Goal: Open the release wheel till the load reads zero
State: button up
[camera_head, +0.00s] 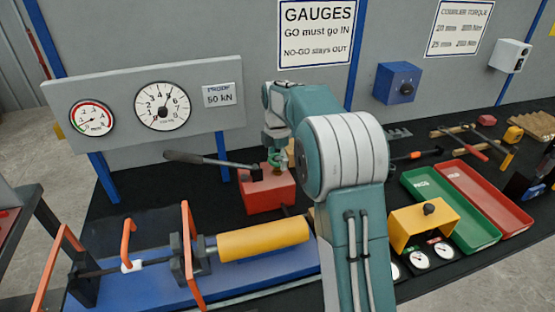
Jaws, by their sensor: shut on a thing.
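The red pump box (266,193) sits on the dark bench top, with a long grey lever (205,160) reaching left from its top. My gripper (277,160) is at the top right of the pump, pointing down, shut on the release wheel there. The wheel is small and mostly hidden by my fingers and arm. The large white load dial (162,107) on the grey panel has its needle pointing up and to the right, near 6, well off zero. A smaller red-rimmed gauge (92,118) is at its left; its reading is too small to tell.
A yellow cylinder (264,239) and orange bars (188,235) stand on a blue bed in front of the pump. A yellow bracket (424,220), small dials, and green (450,210) and red (485,198) trays are at right. Several tools lie behind.

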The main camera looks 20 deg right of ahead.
aim_at(277, 158)
jog(key=o, duration=0.9)
jog(key=shift+w, duration=0.15)
jog(key=shift+o, duration=0.2)
notch_tip(277, 158, up, 12)
jog(key=shift+f, duration=0.1)
